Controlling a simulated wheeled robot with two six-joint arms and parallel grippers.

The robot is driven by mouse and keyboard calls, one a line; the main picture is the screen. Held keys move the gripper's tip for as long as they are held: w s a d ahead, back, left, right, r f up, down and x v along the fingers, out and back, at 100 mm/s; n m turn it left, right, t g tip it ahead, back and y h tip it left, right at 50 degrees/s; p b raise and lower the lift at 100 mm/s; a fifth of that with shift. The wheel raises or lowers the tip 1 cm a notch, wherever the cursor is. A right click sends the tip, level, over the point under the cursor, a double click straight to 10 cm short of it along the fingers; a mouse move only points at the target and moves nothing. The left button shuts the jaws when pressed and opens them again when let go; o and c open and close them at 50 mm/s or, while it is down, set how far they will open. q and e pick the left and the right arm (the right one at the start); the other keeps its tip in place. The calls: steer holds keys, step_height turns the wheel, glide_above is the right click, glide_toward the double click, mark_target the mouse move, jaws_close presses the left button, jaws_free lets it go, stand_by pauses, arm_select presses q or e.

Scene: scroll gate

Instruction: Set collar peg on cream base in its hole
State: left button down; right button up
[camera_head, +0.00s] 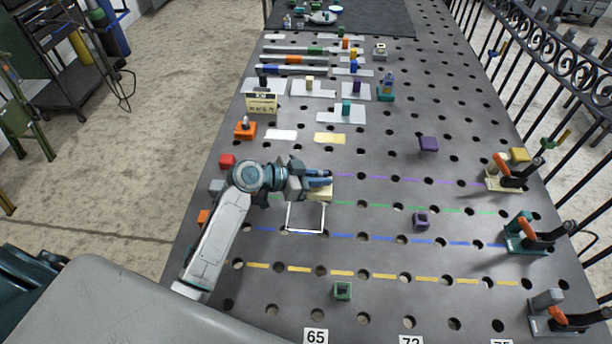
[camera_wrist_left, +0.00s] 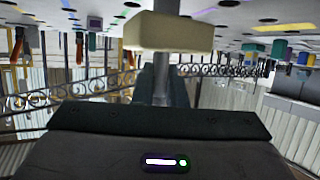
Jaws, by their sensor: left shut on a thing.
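The cream block (camera_head: 320,193) of the collar peg is at the tip of my left gripper (camera_head: 318,176), over the left-middle part of the dark perforated table. In the left wrist view the cream block (camera_wrist_left: 168,32) is large at the top, with a grey shaft (camera_wrist_left: 161,75) running from it towards my gripper. My left gripper is shut on the collar peg. The block looks close to the table; I cannot tell whether it touches it or which hole lies beneath. My right gripper does not show.
A white square outline (camera_head: 305,231) lies just in front of the block. Purple, green, blue and yellow dashed lines cross the table. Orange-handled clamps (camera_head: 525,232) line the right edge.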

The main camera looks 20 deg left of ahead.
arm_select(q)
steer(key=shift+w+d, duration=0.1)
steer(key=shift+d, duration=0.7)
steer(key=shift+w+d, duration=0.2)
steer(key=shift+s+a, duration=0.1)
steer(key=shift+f, duration=0.1)
steer(key=shift+f+b, duration=0.45)
steer(key=shift+b, duration=0.2)
steer(key=shift+f, duration=0.15)
